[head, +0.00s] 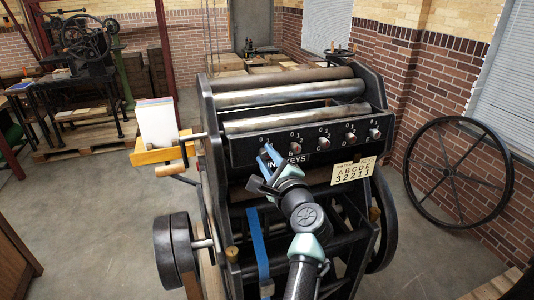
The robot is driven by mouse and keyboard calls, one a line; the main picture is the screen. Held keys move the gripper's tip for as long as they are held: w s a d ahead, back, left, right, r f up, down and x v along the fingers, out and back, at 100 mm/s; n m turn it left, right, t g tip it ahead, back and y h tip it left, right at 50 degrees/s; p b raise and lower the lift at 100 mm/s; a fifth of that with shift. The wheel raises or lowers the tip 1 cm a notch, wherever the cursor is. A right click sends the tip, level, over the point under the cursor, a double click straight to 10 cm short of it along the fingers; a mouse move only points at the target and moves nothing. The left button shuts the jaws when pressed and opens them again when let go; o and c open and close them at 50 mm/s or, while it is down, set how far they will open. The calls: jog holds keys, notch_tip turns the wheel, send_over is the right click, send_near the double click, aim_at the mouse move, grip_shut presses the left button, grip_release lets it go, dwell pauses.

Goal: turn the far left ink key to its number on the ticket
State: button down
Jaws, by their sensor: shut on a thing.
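The ink keys sit in a row on the black front panel (310,138) of the press, with small numerals around them and letters below. My gripper (267,152) is at the left end of the row, shut on the far left ink key, which its blue fingers almost wholly hide. I cannot read where that key points. The second key (294,147), middle key (323,142), fourth key (350,138) and far right key (375,134) are in plain view. The cream ticket (353,171) under the panel's right part reads A B C D E over 3 2 2 1 1, so 3 stands under A.
Metal rollers (290,93) lie above the panel. A wooden tray (158,155) with a white paper stack (157,122) juts out at the left. A large black wheel (458,173) leans at the right wall. Open floor (100,205) lies left of the press.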

jog(key=shift+f+m, duration=0.1)
jog(key=shift+m, duration=0.4)
jog(key=c, duration=0.6)
grip_release()
jog(key=shift+c, duration=0.2)
jog(key=b+v, duration=0.2)
jog(key=v, duration=1.1)
jog(key=shift+b, duration=0.4)
